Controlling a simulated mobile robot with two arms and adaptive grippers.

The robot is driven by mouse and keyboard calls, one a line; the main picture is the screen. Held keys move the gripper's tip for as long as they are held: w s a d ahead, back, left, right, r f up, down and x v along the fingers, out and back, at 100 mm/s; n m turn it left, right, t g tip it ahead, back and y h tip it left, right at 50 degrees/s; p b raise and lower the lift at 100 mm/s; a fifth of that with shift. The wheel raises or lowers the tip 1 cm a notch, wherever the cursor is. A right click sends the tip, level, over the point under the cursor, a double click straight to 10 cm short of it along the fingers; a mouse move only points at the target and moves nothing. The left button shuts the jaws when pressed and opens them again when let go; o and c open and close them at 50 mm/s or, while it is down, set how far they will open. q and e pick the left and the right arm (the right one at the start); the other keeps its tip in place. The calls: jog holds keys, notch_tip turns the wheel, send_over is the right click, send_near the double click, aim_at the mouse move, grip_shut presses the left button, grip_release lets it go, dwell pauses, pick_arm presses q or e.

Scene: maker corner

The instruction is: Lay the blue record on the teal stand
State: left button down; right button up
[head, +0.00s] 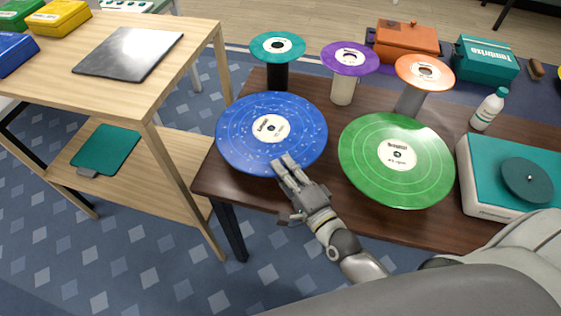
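The blue record (240,148) with a cream label is flat and face up at the left end of the dark table. Its left rim reaches about the table's left edge; I cannot tell whether it rests on the table or is raised. My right gripper (285,165) is at its near rim, with the fingers overlapping the rim. Whether they are closed on it is unclear. The teal stand (262,40), a black post with a round teal top and a pale centre, stands behind the blue record. My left gripper is out of view.
A purple-topped stand (350,69) and an orange-topped stand (408,104) stand right of the teal one. A green record (370,165) lies right of my gripper. A teal turntable (485,150) and white bottle (488,110) are farther right. A wooden table (195,40) stands left.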

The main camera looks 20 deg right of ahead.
jog(key=shift+p+v, duration=0.4)
jog(key=shift+v, duration=4)
